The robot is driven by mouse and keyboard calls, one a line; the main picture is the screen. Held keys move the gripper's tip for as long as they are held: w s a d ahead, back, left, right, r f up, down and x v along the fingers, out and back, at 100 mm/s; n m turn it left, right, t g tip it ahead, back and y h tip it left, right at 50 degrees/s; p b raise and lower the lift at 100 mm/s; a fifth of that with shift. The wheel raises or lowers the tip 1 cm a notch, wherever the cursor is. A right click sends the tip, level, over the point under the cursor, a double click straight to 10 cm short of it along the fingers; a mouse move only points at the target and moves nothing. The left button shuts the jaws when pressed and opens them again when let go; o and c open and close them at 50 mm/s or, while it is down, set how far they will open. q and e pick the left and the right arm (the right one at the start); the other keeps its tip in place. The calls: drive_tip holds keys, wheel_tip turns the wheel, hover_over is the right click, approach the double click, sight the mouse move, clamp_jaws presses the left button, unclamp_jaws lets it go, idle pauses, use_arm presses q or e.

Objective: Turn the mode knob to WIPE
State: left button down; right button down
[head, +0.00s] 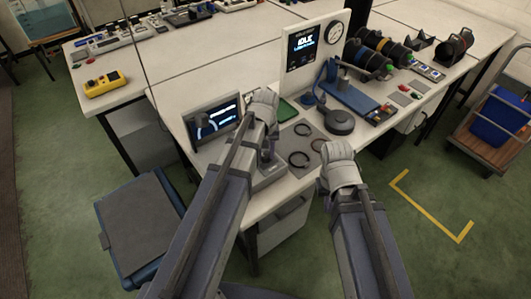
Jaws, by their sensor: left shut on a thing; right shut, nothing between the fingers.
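My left gripper (268,153) points down over a grey box (272,178) near the front edge of the table. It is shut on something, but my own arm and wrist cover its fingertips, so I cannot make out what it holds. I cannot make out the mode knob or its setting in this view. A sign (302,46) at the back of the table reads IDLE. My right gripper (323,186) is shut and empty by the table's front edge, mostly hidden by its wrist.
A tilted screen (213,119) stands left of my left wrist. Dark rings (299,159) lie on a mat between the arms. A blue stand with a round black base (338,122) is behind them. A cart (497,120) stands at right.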

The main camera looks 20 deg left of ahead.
sight(265, 156)
use_arm(q)
drive_tip(key=m, duration=0.4)
drive_tip(key=shift+m, duration=2.6)
drive_tip(key=c, duration=0.5)
unclamp_jaws()
drive_tip(key=shift+r, duration=0.15)
wheel_tip(265, 156, up, 8)
drive_tip(key=p, duration=0.8)
drive_tip(key=shift+f, duration=0.2)
